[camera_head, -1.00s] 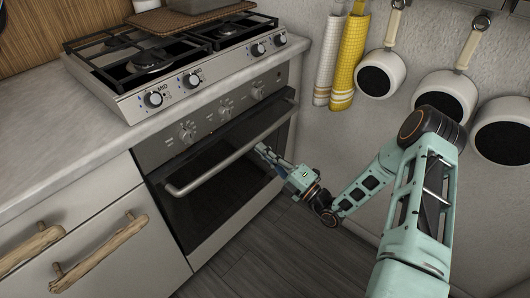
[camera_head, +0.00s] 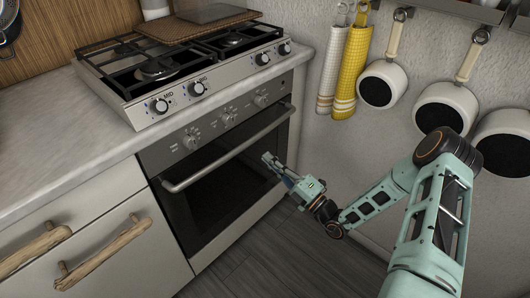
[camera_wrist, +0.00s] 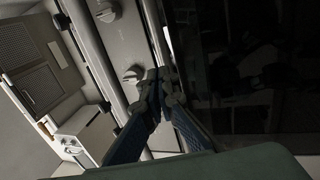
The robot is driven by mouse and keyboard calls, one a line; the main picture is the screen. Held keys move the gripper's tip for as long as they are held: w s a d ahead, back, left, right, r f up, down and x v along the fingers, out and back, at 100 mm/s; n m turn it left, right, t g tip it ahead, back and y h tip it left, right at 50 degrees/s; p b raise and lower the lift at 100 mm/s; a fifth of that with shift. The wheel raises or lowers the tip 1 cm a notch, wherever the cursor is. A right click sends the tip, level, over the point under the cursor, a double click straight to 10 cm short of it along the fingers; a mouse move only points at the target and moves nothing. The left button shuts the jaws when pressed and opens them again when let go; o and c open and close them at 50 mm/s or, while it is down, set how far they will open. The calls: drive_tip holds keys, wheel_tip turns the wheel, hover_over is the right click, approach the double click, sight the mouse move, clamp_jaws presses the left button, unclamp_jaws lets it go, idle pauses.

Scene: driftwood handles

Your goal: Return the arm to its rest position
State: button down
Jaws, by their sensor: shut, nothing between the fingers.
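My gripper (camera_head: 272,163) is in front of the oven door, near the right part of the oven handle. My arm reaches to it from the lower right, bent at the elbow. In the wrist view my gripper (camera_wrist: 160,82) has its fingertips together with nothing between them. The oven (camera_head: 215,170) has its door shut, with a metal handle bar (camera_head: 225,152) across its top. The handle bar also shows in the wrist view (camera_wrist: 98,70), beside the fingers. I cannot tell from these views whether the fingers touch the door.
A gas stove (camera_head: 190,75) sits above the oven, beside a grey counter (camera_head: 45,120). Drawers with driftwood handles (camera_head: 100,255) are at lower left. Towels (camera_head: 350,70) and several pans (camera_head: 382,84) hang on the right wall. The dark floor (camera_head: 265,260) is clear.

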drive_tip(key=v, duration=0.8)
drive_tip(key=shift+s+d+r+p, duration=0.2)
drive_tip(key=shift+d+r+p, duration=0.05)
drive_tip(key=shift+p, duration=0.2)
